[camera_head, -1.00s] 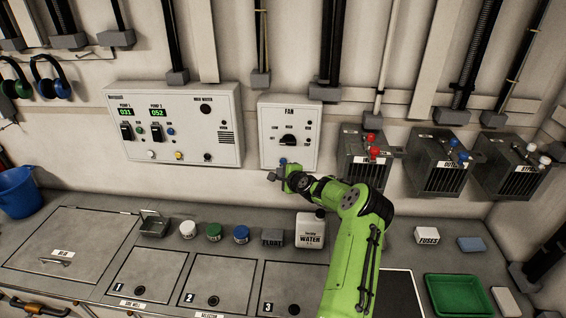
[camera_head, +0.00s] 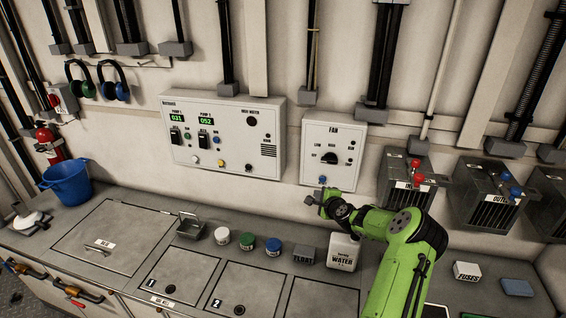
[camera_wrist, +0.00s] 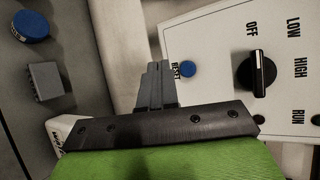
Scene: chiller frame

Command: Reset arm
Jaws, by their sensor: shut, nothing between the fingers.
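My green arm reaches up from the lower right in the head view. My gripper (camera_head: 312,199) is just in front of the lower edge of the white fan panel (camera_head: 338,128). In the wrist view my gripper (camera_wrist: 157,72) has its grey fingers shut together with nothing between them. Their tips are beside the blue reset button (camera_wrist: 188,69); I cannot tell whether they touch it. The black fan knob (camera_wrist: 256,74) is to the right, with OFF, LOW and HIGH marks around it; the knob also shows in the head view (camera_head: 329,158).
The pump panel (camera_head: 222,133) is left of the fan panel. Below are a water container (camera_head: 343,250), a grey float block (camera_head: 304,254) and several lidded jars. Metal boxes with red valves (camera_head: 405,183) and blue valves (camera_head: 488,192) are at right. A blue bucket (camera_head: 68,184) stands far left.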

